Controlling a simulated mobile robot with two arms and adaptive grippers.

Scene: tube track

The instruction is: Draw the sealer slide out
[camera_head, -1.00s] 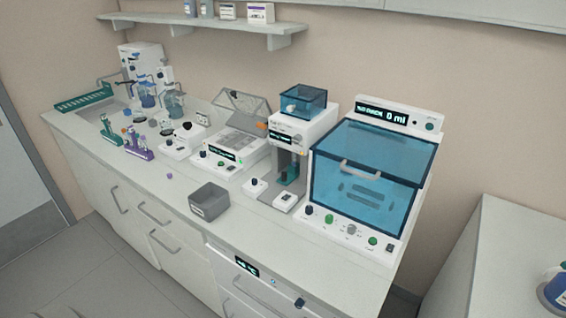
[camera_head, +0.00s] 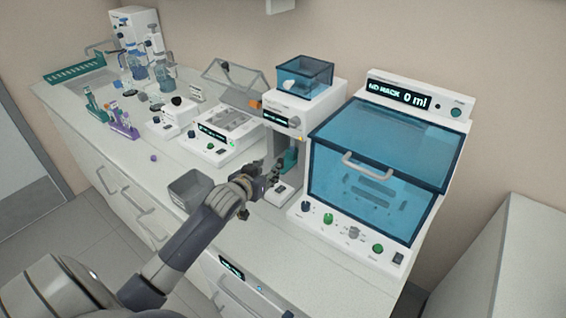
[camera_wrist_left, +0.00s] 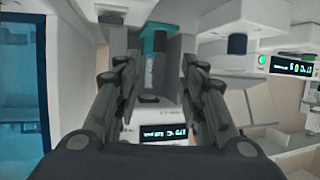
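The sealer (camera_head: 289,120) is a white upright machine with a blue transparent bin on top. Its slide (camera_head: 282,193) is the low part at its foot, partly hidden by my gripper, and a teal block (camera_head: 290,158) stands in the bay above. My left gripper (camera_head: 266,177) is in front of the bay, just above the slide. In the left wrist view, which is turned over, its two dark fingers (camera_wrist_left: 160,75) are apart with nothing between them. The teal block (camera_wrist_left: 154,40) shows beyond the fingertips. My right gripper is not in view.
A large machine with a blue lid (camera_head: 378,150) stands close on the sealer's right. A white device with a raised clear cover (camera_head: 216,137) is on its left. A grey open bin (camera_head: 188,187) sits near the counter's front edge, beside my left arm.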

